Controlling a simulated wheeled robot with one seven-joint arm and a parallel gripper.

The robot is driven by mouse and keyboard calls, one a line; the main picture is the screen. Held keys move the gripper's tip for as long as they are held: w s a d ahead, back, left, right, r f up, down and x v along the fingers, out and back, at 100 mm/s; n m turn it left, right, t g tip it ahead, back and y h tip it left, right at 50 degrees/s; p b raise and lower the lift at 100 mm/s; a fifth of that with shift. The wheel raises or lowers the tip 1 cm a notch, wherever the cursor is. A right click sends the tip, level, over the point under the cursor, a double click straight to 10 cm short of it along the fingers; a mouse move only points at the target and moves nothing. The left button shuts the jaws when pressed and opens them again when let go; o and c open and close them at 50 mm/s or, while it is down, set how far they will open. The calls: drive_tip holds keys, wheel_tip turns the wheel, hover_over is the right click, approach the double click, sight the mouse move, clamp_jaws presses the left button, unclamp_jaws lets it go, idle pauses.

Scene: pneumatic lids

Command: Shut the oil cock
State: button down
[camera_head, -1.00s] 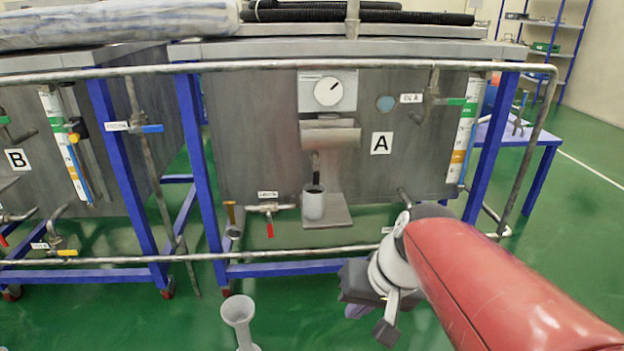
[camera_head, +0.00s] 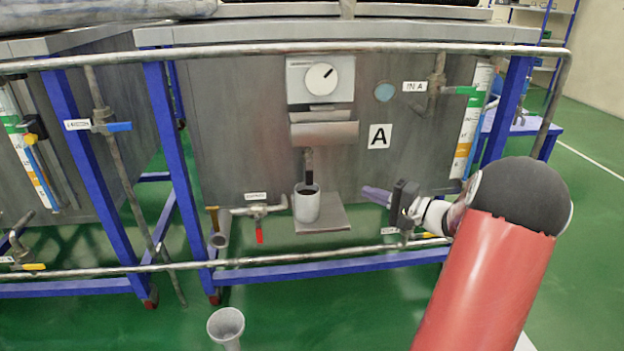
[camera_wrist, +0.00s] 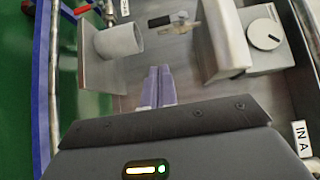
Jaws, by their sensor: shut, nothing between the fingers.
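Tank A has several valves, and I cannot read a label naming the oil cock. A valve with a red handle (camera_head: 259,236) sits low on the tank front, its handle hanging down; its small label is unreadable.
A plate (camera_head: 330,218) lies under the cup. A horizontal rail (camera_head: 300,258) runs below, another above. A dial (camera_head: 321,78) is above the hood. A green-handled valve (camera_head: 461,90) is labelled IN A. A blue-handled valve (camera_head: 119,127) is left. A grey funnel (camera_head: 227,322) stands in front.

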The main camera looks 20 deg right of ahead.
sight(309, 178)
drive_tip(key=shift+w+d, duration=0.1)
drive_tip(key=shift+d, duration=0.3)
drive_tip(key=s+a+p+x, duration=0.1)
drive_tip(key=a+x, duration=0.1)
drive_tip(key=x, duration=1.1)
drive_tip(key=shift+s+a, duration=0.25)
